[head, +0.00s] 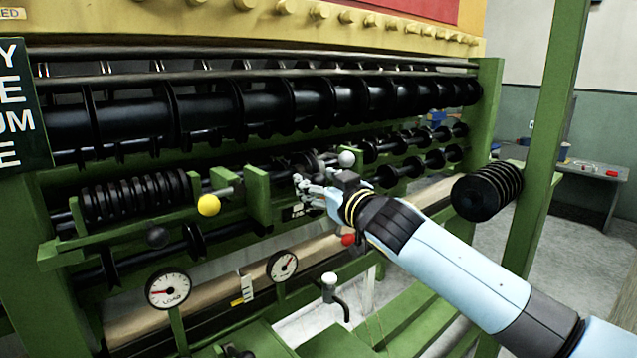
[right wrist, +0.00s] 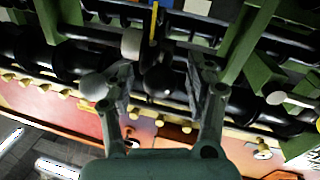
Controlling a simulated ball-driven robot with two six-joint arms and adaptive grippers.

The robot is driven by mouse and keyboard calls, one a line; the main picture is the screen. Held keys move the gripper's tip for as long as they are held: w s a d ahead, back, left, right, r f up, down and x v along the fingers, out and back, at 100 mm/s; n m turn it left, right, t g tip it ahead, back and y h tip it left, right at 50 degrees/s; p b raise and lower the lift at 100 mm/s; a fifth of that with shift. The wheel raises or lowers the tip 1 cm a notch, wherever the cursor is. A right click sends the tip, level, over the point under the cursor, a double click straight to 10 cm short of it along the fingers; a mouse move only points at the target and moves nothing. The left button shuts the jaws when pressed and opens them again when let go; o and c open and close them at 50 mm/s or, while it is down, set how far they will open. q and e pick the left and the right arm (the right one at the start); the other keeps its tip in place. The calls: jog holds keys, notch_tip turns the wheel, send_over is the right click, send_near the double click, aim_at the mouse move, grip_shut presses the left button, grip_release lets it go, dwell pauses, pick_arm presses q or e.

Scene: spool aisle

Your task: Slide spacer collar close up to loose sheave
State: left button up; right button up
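My right gripper (head: 312,192) reaches in from the right to a dark shaft at the middle of the machine. In the right wrist view its two fingers (right wrist: 158,90) stand wide apart, so it is open. Between the fingers lies a dark rounded part (right wrist: 160,78) with a small bright spot; gaps show on both sides. I cannot tell whether it is the spacer collar or the loose sheave. A grey cylindrical part (right wrist: 131,43) sits close beside it. In the head view the gripper hides much of this spot. My left gripper is not in view.
A grey ball knob (head: 347,159) stands just right of the gripper, close to one finger in the wrist view. A yellow knob (head: 209,205), green brackets (head: 258,195), a red knob (head: 348,240) and gauges (head: 170,288) are around. A green post (head: 545,130) stands right.

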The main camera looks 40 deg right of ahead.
jog(key=shift+s, duration=0.15)
jog(key=s+a, duration=0.1)
jog(key=s, duration=1)
jog(key=shift+s+a, duration=0.2)
jog(key=shift+s, duration=0.1)
